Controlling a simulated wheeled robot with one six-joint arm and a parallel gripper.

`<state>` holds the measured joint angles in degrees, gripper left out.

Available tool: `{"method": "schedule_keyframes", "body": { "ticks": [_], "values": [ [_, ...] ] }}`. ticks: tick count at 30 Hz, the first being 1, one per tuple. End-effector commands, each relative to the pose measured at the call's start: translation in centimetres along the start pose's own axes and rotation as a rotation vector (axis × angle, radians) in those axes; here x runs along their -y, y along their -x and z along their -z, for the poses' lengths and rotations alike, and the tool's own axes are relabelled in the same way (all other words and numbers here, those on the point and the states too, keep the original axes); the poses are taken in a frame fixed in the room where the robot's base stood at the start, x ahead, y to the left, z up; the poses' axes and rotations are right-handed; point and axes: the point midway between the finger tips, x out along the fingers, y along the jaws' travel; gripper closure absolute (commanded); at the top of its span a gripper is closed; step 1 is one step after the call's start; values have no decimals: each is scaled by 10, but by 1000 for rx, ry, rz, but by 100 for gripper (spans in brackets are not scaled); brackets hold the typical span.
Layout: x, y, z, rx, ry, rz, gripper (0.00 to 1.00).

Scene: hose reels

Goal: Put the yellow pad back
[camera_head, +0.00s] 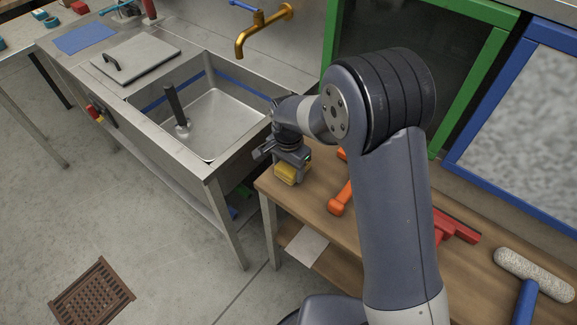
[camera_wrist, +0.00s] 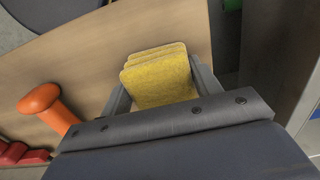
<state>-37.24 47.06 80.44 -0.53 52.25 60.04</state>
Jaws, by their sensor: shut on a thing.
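The yellow pad (camera_head: 291,173) is at my gripper, at the left end of the wooden bench (camera_head: 345,225), near the sink. In the wrist view the yellow pad (camera_wrist: 158,77) sits between the two fingers of my gripper (camera_wrist: 160,92), which is shut on it. It looks like a stack of a few thin layers. The bench top shows behind the pad. I cannot tell whether the pad touches the bench or is held just above it.
An orange-handled tool (camera_head: 339,199) lies right of the pad, and a red tool (camera_head: 458,228) lies farther right. A roller (camera_head: 535,275) is at the bench's right. A steel sink (camera_head: 210,125) with a brass tap (camera_head: 262,32) stands left of the bench.

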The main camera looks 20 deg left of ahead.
Motion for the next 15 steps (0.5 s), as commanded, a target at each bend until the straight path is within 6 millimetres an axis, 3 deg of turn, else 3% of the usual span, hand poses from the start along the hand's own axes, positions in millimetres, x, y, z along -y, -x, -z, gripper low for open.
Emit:
{"method": "schedule_keyframes", "body": {
  "ticks": [6,7,15],
  "values": [
    [0,-4,0,0,0,0,62],
    [0,-3,0,0,0,0,38],
    [0,-2,0,0,0,0,19]
  ]
}}
